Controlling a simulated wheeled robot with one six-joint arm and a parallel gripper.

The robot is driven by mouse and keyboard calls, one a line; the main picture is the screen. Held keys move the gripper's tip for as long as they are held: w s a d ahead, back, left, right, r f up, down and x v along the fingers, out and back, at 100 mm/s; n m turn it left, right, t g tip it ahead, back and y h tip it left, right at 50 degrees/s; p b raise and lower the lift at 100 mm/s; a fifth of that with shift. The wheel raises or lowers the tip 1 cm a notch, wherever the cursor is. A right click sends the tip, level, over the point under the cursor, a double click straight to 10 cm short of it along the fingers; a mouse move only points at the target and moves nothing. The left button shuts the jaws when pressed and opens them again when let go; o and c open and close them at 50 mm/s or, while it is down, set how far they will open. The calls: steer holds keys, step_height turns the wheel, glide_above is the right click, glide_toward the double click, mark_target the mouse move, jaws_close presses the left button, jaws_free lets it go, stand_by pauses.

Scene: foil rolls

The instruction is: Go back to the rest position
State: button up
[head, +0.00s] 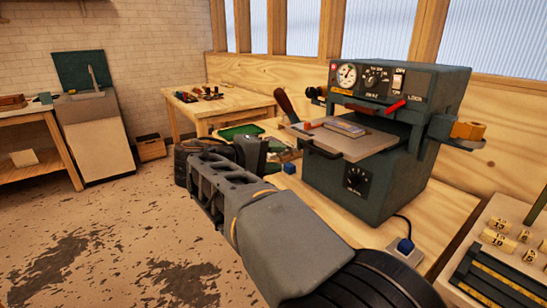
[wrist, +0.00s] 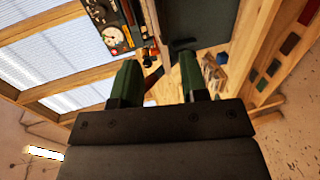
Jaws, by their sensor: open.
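My gripper (wrist: 158,61) shows in the wrist view as two dark green fingers standing apart, with nothing held between them. In the head view my arm reaches from the lower right toward the middle, and the fingertips are hard to make out there. The dark green press (head: 400,90) stands on the wooden bench (head: 345,232), to the right of my arm's far end. Its gauge and control panel (wrist: 110,35) show beyond the fingers in the wrist view.
A flat plate (head: 362,147) with a small piece on it juts from the press toward my arm. A green tray (head: 240,131) lies beyond my arm on the bench. A second table (head: 225,103) stands behind. The floor (head: 110,230) at left is clear.

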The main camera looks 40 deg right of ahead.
stand_by(0.3)
steer(key=s+a+f+n+t+y+p, duration=0.1)
steer(key=a+f+t+y+p, duration=0.2)
steer(key=a+y+p, duration=0.4)
steer(key=s+a+f+t+y+p, duration=0.1)
steer(key=a+f+t+y+p, duration=0.2)
steer(key=a+y+p, duration=0.5)
steer(key=a+p, duration=0.2)
steer(key=a, duration=0.4)
steer(key=shift+s+a+n+y, duration=0.15)
steer(key=shift+a+n+y, duration=0.15)
steer(key=shift+n, duration=0.1)
steer(key=shift+d, duration=0.1)
